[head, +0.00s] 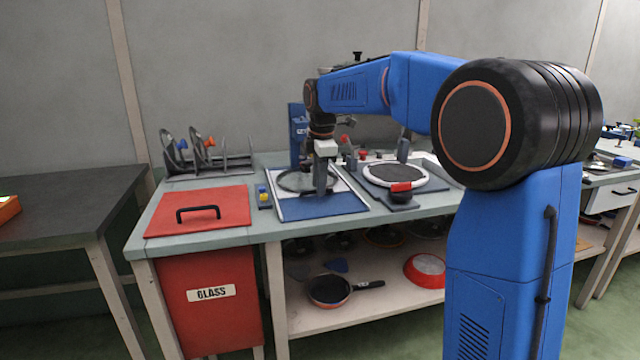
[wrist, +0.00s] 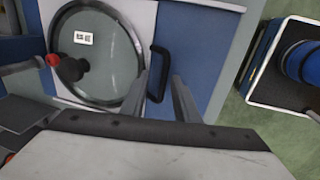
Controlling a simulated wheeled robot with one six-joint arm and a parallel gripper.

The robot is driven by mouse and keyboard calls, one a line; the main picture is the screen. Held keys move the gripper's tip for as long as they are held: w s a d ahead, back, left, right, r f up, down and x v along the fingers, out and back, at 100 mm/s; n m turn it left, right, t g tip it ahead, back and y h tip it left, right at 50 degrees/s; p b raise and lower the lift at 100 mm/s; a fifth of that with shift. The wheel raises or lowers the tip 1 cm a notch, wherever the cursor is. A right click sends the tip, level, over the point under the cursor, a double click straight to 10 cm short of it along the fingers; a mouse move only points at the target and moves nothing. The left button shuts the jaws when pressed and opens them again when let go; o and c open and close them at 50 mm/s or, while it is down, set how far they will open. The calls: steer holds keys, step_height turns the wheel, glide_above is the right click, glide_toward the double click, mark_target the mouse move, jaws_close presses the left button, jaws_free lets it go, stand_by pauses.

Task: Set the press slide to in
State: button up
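The press slide (head: 345,205) is a blue and white plate between pale rails, on the bench under my arm. It also shows in the wrist view (wrist: 205,50) with a black bar handle (wrist: 158,50). A round glass lid (wrist: 105,60) with a dark rim, a black knob and a small white label lies over the pale part of the slide; it shows in the head view (head: 296,181). My gripper (head: 321,190) points down over the slide. In the wrist view its two fingers (wrist: 162,80) are apart, one on each side of the handle; contact cannot be told.
A red bin lid (head: 165,222) marked by a GLASS bin below is at the left. A blue press column (head: 297,135) stands behind the slide. A round white-rimmed station (head: 425,177) is at the right. Pans (head: 328,291) lie on the lower shelf. A dark table (head: 60,205) stands left.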

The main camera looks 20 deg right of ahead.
steer(key=s, duration=0.9)
steer(key=shift+s, duration=0.4)
steer(key=s+r, duration=0.3)
steer(key=r, duration=1.4)
steer(key=s+d+f+m, duration=0.2)
steer(key=s+f+m, duration=0.3)
steer(key=s+f, duration=0.2)
steer(key=s+d+f+m+t, duration=0.1)
steer(key=s+f+m, duration=0.5)
steer(key=s, duration=0.6)
steer(key=shift+d+f+t, duration=0.3)
steer(key=shift+d+f, duration=0.6)
steer(key=shift+f, duration=0.25)
steer(key=w+a+r+n+g, duration=0.1)
steer(key=w+a+r+n, duration=0.1)
steer(key=w+r+n, duration=0.55)
steer(key=w+a+r+n+g, duration=0.1)
steer(key=w+a+r+n, duration=0.25)
steer(key=w+r, duration=0.65)
steer(key=w+f, duration=0.1)
steer(key=f, duration=0.5)
steer(key=w+f, duration=0.2)
steer(key=f, duration=0.5)
steer(key=w+f, duration=0.2)
steer(key=f, duration=0.4)
steer(key=shift+w+d+f, duration=0.15)
steer(key=shift+w+d, duration=0.1)
steer(key=shift+d, duration=0.1)
